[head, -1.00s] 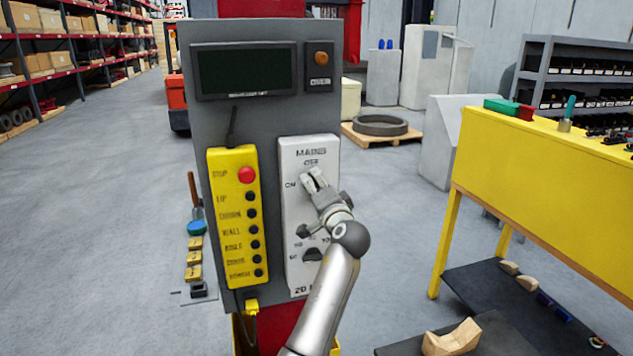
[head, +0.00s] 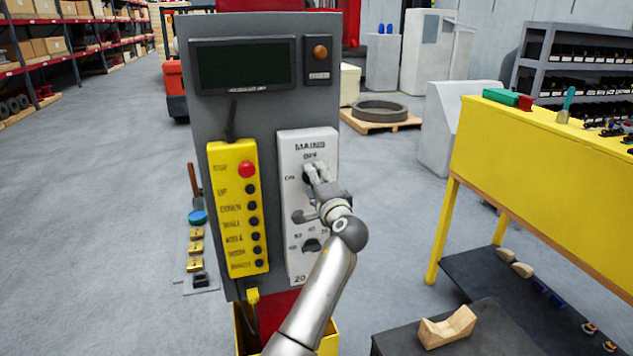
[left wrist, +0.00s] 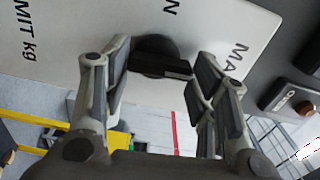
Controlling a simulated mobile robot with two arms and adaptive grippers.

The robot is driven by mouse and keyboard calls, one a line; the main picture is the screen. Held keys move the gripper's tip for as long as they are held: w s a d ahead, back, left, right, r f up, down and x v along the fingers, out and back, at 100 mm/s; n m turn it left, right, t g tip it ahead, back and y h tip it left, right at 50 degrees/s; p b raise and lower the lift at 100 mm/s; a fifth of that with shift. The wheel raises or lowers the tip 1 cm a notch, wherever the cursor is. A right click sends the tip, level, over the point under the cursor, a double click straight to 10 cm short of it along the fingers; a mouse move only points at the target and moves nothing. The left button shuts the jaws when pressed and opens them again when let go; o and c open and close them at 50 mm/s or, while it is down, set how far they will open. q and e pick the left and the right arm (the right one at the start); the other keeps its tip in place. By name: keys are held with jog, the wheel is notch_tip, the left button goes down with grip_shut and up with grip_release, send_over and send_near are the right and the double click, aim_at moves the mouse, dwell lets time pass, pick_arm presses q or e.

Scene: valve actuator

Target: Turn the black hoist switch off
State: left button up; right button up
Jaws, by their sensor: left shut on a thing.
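The black switch (left wrist: 160,62) sits on the white panel (head: 293,262) under the MAINS label, with ON at its left and OFF above. In the head view it is mostly hidden behind my left gripper (head: 318,172). In the left wrist view, its dark bar lies between the two fingers of my left gripper (left wrist: 161,72), which is shut on it. The exact angle of the switch is hard to read. My right gripper is not in view.
A second black dial (head: 311,245) with numbers is lower on the white panel. A yellow pendant (head: 238,208) with a red button hangs to the left. A yellow bench (head: 540,175) stands at the right, with a wooden block (head: 447,328) nearby.

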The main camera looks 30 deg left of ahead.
pick_arm(q)
jog(key=shift+r, duration=0.15)
jog(key=o, duration=0.7)
jog(key=shift+c, duration=0.2)
jog(key=o, duration=0.4)
jog(key=shift+a, duration=0.15)
jog(key=v, duration=1.2)
